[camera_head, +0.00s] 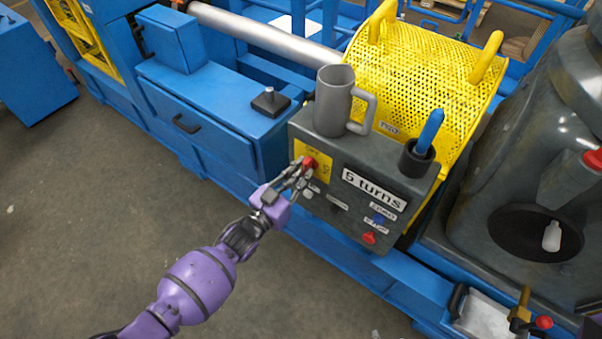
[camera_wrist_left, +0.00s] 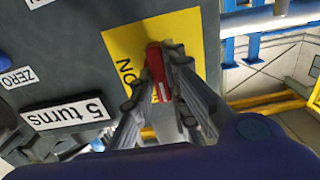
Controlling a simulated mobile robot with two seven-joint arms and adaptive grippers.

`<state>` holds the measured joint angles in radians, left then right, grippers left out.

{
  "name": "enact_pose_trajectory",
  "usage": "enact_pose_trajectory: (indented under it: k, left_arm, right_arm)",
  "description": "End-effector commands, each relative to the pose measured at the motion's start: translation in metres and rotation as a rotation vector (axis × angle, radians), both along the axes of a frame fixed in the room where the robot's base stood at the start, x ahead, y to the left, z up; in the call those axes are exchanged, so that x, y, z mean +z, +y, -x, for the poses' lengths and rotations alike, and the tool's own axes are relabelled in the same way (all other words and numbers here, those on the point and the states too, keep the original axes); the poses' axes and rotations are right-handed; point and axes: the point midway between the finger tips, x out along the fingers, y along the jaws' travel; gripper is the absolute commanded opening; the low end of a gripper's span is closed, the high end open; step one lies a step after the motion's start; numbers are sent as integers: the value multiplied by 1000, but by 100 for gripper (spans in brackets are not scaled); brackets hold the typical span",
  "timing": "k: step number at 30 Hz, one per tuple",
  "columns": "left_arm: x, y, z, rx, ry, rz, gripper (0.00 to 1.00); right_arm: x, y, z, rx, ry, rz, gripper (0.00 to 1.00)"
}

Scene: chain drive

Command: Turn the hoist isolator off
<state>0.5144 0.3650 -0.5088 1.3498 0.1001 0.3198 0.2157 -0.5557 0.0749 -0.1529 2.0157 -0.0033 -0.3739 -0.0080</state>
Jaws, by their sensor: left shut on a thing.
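The hoist isolator is a red handle (camera_head: 309,164) on a yellow plate (camera_head: 324,152) at the left of the grey control box's front face. In the left wrist view the red handle (camera_wrist_left: 157,72) sits between my fingers, and the yellow plate (camera_wrist_left: 190,30) shows the letters "ON" beside it. My left gripper (camera_head: 302,171) is shut on the red handle; it also shows in the left wrist view (camera_wrist_left: 160,90). The fingers hide part of the handle and plate. My right gripper is not in view.
The grey box (camera_head: 300,125) carries a grey mug (camera_head: 333,105), a black cup (camera_head: 416,160) with a blue-handled tool, a "5 turns" label (camera_head: 374,190) and a red knob (camera_head: 369,238). A perforated yellow guard (camera_head: 420,75) stands behind. The floor at left is clear.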

Motion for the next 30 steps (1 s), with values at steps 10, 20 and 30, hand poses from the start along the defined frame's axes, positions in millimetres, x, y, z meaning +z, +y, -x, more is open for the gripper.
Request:
enact_pose_trajectory:
  k: [10,20,30]
  left_arm:
    - [-1,0,1,0,23,28,0]
    - [-1,0,1,0,22,27,24]
    - [0,0,0,0,20,26,33]
  right_arm:
    - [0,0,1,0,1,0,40]
    - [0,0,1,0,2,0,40]
    - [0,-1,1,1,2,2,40]
